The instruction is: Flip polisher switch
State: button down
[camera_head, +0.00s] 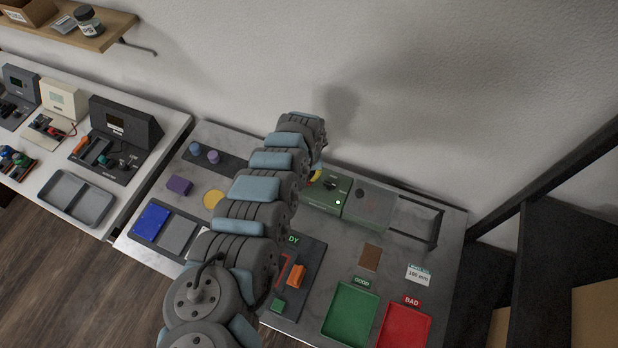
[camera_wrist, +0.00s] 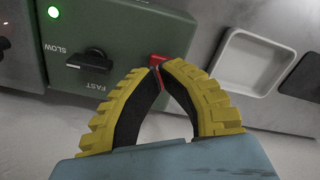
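The polisher is a green box (camera_head: 322,192), seen in the head view beside the end of my arm. My gripper (camera_wrist: 158,69) has yellow ribbed fingers with dark inner pads. Its tips are brought close together at the red switch, with red showing between them. The switch's exact position is partly hidden by the tips. In the head view my arm hides most of the gripper.
A grey box (camera_head: 370,206) stands right of the polisher, then a dark-framed tray (camera_head: 415,221). The green GOOD tray (camera_head: 350,314) and red BAD tray (camera_head: 404,328) lie at the front. A white-rimmed tray (camera_wrist: 262,60) sits close right of the fingers in the wrist view.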

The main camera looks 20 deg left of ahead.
jog(key=shift+f+b, duration=0.7)
jog(key=shift+f, duration=0.5)
dwell(0.7)
jog(key=shift+r, duration=0.15)
notch_tip(320, 180, up, 7)
jog(key=p, duration=0.7)
jog(key=shift+p, duration=0.3)
dwell(0.5)
